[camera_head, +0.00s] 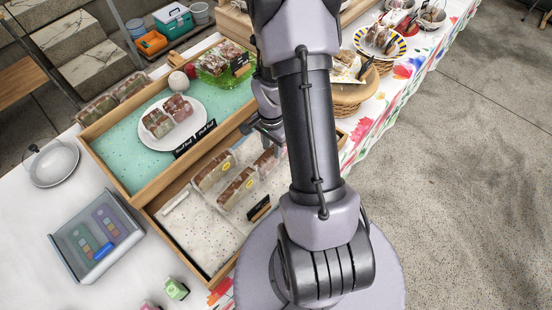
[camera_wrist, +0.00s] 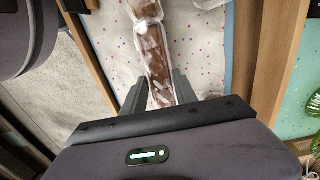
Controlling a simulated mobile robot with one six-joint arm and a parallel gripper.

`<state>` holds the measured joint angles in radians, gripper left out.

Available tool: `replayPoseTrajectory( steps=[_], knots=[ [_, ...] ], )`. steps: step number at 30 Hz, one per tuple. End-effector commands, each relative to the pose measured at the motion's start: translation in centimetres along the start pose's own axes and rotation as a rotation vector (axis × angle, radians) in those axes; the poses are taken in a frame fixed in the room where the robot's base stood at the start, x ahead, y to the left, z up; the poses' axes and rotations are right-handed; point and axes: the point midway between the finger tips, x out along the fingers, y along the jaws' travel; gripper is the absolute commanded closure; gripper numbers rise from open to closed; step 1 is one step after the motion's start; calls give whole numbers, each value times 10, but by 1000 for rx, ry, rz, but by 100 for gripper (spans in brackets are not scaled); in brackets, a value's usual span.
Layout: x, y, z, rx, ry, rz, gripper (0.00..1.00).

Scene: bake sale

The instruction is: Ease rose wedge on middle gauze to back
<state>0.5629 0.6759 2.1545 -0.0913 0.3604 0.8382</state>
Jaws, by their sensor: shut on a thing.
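My gripper (camera_head: 264,132) is low over the wooden tray with a pale, coloured-speckled liner (camera_head: 205,232). In the wrist view my gripper (camera_wrist: 160,92) has its fingers on either side of a long, clear-wrapped brown piece of cake (camera_wrist: 159,65) and is shut on it. The piece lies lengthwise away from the gripper; its near end is between the fingers. In the head view a pinkish wrapped piece (camera_head: 267,161) shows just below my gripper, partly hidden by my arm. Two wrapped cakes (camera_head: 238,187) (camera_head: 214,171) lie to its left on the same liner.
A teal-lined tray (camera_head: 108,155) beside it holds a white plate (camera_head: 190,133) of pink slices and a green dish (camera_head: 210,70). Black labels (camera_head: 195,139) (camera_head: 259,209) stand in the trays. A wooden wall (camera_wrist: 270,60) runs close right of the gripper.

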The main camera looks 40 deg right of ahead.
Motion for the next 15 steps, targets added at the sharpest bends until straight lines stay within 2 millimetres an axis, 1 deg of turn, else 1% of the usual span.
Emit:
replayPoseTrajectory(
  steps=[15],
  knots=[
    [0, -37, 0, 0, 1, -1, 80]
  ],
)
